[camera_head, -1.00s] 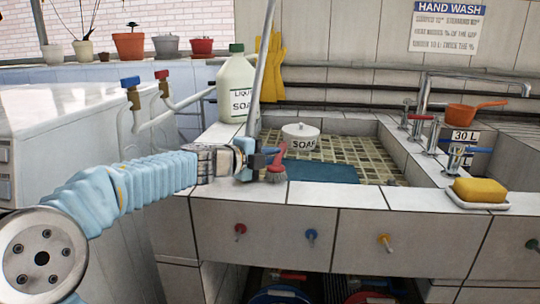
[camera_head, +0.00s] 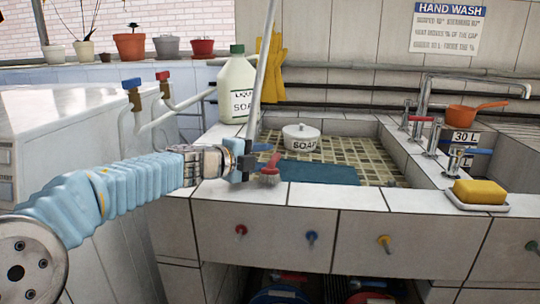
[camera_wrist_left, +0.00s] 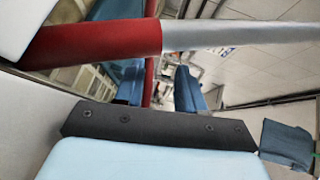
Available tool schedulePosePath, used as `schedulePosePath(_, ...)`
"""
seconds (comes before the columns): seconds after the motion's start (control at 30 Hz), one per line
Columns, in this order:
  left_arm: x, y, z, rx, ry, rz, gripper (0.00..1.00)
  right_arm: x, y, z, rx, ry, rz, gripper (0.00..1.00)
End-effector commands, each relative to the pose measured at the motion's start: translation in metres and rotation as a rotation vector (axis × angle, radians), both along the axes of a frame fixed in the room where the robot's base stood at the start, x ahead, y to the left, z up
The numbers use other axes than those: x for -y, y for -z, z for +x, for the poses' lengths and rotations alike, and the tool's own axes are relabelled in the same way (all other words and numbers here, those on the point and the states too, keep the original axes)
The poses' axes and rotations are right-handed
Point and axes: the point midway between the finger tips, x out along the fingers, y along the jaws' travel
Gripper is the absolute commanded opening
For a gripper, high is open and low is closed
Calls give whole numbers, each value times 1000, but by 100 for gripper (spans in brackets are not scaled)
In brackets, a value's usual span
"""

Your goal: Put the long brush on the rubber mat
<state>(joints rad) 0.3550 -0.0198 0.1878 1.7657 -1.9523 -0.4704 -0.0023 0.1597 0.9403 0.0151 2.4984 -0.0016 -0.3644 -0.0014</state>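The long brush has a grey pole (camera_head: 264,65) leaning nearly upright and a red head with pinkish bristles (camera_head: 269,180) at the sink's front ledge. My left gripper (camera_head: 250,158) is at its lower end. In the left wrist view its blue fingers (camera_wrist_left: 157,85) stand apart, with a narrow red strip between them and gaps visible. The brush's red and grey handle (camera_wrist_left: 110,42) runs across the fingers, and I see no clear grip on it. A blue mat (camera_head: 325,173), apparently the rubber mat, lies just right of the brush head. My right gripper is out of view.
A soap bottle (camera_head: 237,85) stands behind the gripper. A lidded soap pot (camera_head: 300,138) sits in the tiled basin. A yellow sponge (camera_head: 480,191) on a dish and several taps are at the right. The front ledge (camera_head: 340,197) is clear.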

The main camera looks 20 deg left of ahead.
Motion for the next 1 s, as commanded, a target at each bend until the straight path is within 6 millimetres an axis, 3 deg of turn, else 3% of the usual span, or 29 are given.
schedulePosePath(0.2, -19, -15, -49, 5, -3, 1, 38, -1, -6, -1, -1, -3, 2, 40)
schedulePosePath(0.4, -30, -21, -75, 6, -1, -1, 38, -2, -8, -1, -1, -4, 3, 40)
schedulePosePath(1.0, -32, -22, -81, 6, 0, 0, 38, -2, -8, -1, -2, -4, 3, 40)
